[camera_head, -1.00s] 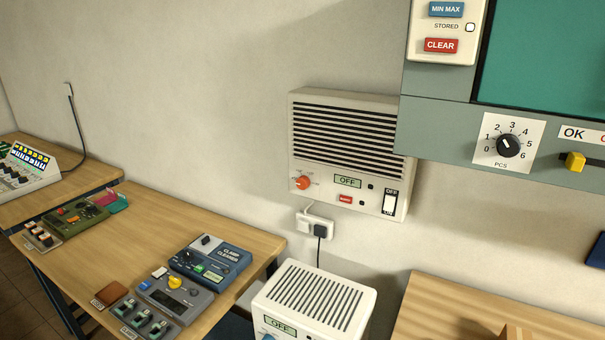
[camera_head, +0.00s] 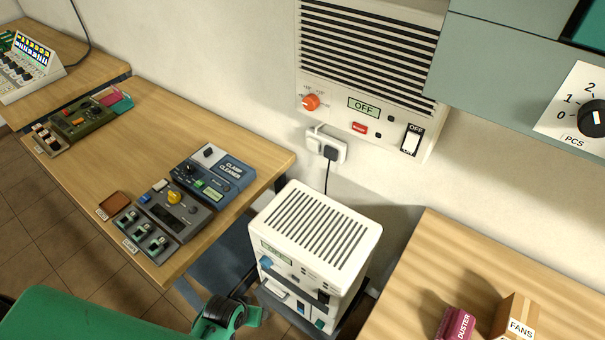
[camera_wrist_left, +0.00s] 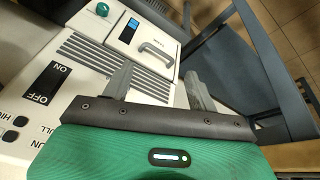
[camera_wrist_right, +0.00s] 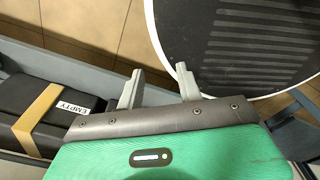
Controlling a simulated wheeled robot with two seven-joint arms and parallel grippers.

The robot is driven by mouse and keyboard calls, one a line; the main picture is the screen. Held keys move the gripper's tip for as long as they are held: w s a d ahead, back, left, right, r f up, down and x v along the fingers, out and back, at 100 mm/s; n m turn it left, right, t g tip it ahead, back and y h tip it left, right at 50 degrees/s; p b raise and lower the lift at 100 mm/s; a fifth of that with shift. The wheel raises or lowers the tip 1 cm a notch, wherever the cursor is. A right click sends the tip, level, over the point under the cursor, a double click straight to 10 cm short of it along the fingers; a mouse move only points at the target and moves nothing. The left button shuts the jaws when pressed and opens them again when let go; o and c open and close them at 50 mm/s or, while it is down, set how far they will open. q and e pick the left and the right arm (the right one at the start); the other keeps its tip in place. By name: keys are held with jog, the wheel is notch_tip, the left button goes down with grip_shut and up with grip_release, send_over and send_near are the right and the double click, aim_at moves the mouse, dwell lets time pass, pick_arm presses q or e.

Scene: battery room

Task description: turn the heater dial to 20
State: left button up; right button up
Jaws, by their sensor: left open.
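The wall heater (camera_head: 430,142), a pale unit with a black grille, shows OFF on its display (camera_head: 363,107). Its orange dial (camera_head: 311,102) sits left of the display, with small marks around it that are too small to read surely. Its rocker switch (camera_head: 411,140) is at the right. In the left wrist view my left gripper (camera_wrist_left: 158,82) is open and empty, over a white panel with a grille and an ON/OFF switch. In the head view only my green left arm shows, low and away from the dial. My right gripper (camera_wrist_right: 160,85) is open and empty.
A white floor unit (camera_head: 318,232) with a blue knob stands below the heater. A wooden table (camera_head: 135,180) with several devices is left; another table (camera_head: 440,260) with boxes is right. A grey cabinet (camera_head: 500,70) hangs beside the heater. A socket (camera_head: 326,145) sits below it.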

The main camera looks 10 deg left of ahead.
aim_at(308, 105)
pick_arm(q)
jog(key=w+d+r+n+t+h+p, duration=0.1)
jog(key=w+r+n+t, duration=0.2)
jog(key=r, duration=1.7)
jog(key=w+r+n+t+h, duration=0.5)
jog(key=w+r+n+t, duration=0.5)
jog(key=w+r+n, duration=1.15)
jog(key=shift+m, duration=0.55)
jog(key=p+x, duration=0.1)
jog(key=x, duration=0.4)
jog(key=p+x, duration=0.1)
jog(key=x, duration=0.3)
jog(key=a+p+x, duration=0.1)
jog(key=p+x, duration=0.1)
jog(key=x, duration=0.3)
jog(key=shift+w+d, duration=0.2)
jog(key=shift+w, duration=0.35)
jog(key=shift+w+d, duration=0.25)
jog(key=shift+w, duration=0.35)
pick_arm(e)
jog(key=shift+w+d+r, duration=0.15)
jog(key=shift+w+r, duration=0.1)
jog(key=shift+r, duration=0.7)
jog(key=shift+w+d+r, duration=0.15)
jog(key=shift+w+r, duration=0.1)
jog(key=shift+r, duration=0.7)
jog(key=shift+w+d+r, duration=0.15)
jog(key=shift+w+r, duration=0.1)
jog(key=shift+r, duration=0.7)
